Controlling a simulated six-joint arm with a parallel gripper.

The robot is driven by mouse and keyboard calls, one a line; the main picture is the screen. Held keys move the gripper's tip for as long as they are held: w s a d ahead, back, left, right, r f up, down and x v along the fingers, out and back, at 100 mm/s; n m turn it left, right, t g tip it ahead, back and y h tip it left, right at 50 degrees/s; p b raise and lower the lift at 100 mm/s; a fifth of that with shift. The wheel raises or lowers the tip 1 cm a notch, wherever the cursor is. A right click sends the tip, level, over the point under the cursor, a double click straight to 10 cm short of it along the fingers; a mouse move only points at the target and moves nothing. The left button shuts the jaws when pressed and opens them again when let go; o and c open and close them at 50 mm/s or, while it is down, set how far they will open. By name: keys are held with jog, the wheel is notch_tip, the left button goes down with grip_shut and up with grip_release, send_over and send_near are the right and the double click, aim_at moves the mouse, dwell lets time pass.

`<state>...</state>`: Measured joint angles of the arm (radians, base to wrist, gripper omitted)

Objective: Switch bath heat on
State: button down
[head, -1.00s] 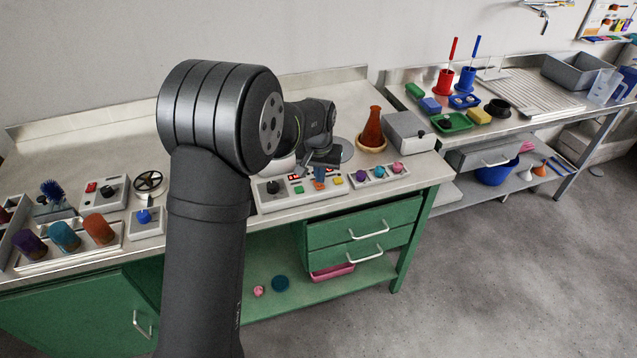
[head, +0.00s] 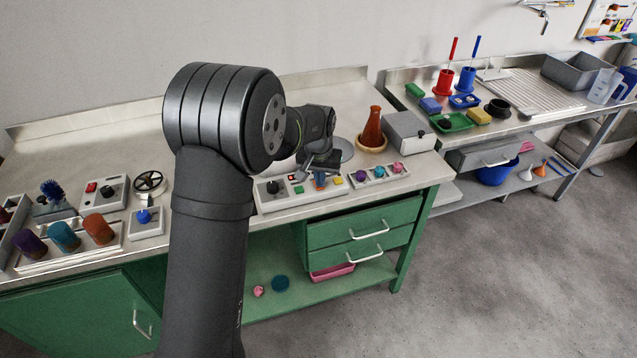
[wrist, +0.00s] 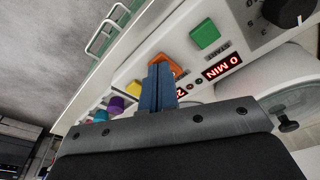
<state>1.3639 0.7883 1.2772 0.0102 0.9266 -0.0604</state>
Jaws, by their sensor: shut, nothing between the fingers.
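The control panel (head: 302,197) lies along the bench's front edge, with a black knob (head: 273,187), a green button (head: 298,189), an orange switch and a yellow button (head: 338,181). My gripper (head: 320,180) is over the orange switch, its blue fingers shut and empty. In the wrist view the fingers (wrist: 158,85) partly cover the orange switch (wrist: 172,63); I cannot tell whether they touch it. The green button (wrist: 204,34) is on one side and the yellow button (wrist: 133,88) on the other. No heat label is readable.
A red display reads "0 MIN" (wrist: 222,68); another is partly hidden by my gripper. A strip of coloured knobs (head: 378,173) lies to the panel's right. An orange flask (head: 372,128) and a grey box (head: 408,131) stand behind it.

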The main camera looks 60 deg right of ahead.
notch_tip(320, 180, up, 7)
dwell(0.9)
jog(key=shift+f, duration=0.15)
notch_tip(320, 180, down, 7)
jog(key=shift+r, duration=0.1)
dwell(0.4)
jog(key=shift+r, duration=0.1)
